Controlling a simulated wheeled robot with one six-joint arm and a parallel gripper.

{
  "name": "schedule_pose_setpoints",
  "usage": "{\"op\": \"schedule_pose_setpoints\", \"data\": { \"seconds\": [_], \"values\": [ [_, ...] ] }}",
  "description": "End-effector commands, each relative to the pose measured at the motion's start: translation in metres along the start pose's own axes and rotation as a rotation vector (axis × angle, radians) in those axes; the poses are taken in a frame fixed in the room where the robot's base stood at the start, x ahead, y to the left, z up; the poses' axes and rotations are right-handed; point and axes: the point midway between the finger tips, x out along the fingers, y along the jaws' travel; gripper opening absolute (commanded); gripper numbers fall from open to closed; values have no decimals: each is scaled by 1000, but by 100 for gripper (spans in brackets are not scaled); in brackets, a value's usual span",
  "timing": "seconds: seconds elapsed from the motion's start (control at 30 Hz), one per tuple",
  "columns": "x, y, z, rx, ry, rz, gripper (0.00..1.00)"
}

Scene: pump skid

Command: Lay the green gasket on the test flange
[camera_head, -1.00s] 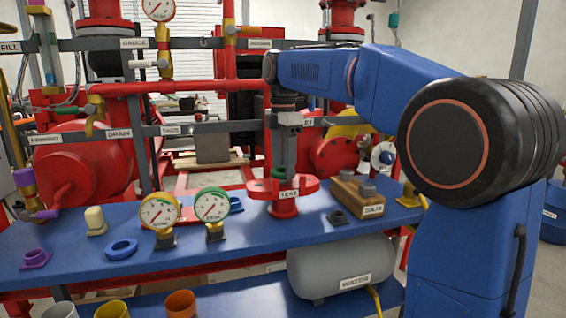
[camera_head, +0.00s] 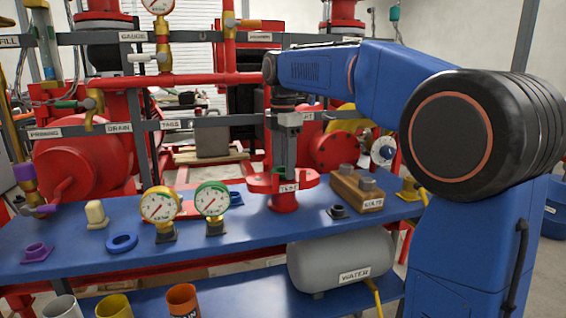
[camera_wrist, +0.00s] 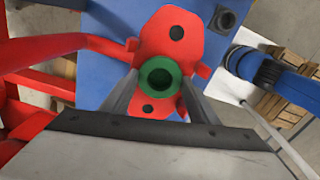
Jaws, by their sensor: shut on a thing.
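The green gasket (camera_wrist: 176,68) is a ring seen from above in the wrist view, with a dark centre. My gripper (camera_wrist: 160,82) is shut on it, one finger on each side. The red test flange (camera_wrist: 170,33) lies beneath, an oblong plate with dark holes at its two ends; the gasket appears over its middle. In the head view the test flange (camera_head: 284,203) stands on the blue bench, and my gripper (camera_head: 285,168) points straight down over it. The gasket is hard to make out there. I cannot tell whether it touches the flange.
On the bench (camera_head: 110,262), two gauges (camera_head: 160,207) stand left of the flange. A blue ring (camera_head: 122,243) lies farther left. A wooden block (camera_head: 357,192) stands to the right, with a dark square-based fitting (camera_head: 338,212) beside it. A grey rail (camera_head: 210,122) runs behind.

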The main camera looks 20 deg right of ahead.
Motion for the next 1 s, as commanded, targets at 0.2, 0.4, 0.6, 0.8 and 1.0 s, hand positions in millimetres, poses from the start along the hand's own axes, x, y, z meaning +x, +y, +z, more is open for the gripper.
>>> {"op": "schedule_pose_setpoints", "data": {
  "seconds": [0.2,0.4,0.6,0.8,1.0],
  "values": [
    [2,0,0,0,0,0,33],
    [2,0,0,0,0,0,69],
    [2,0,0,0,0,0,76],
    [-1,0,0,0,0,1,76],
    [-25,1,0,0,0,2,76]
  ]
}}
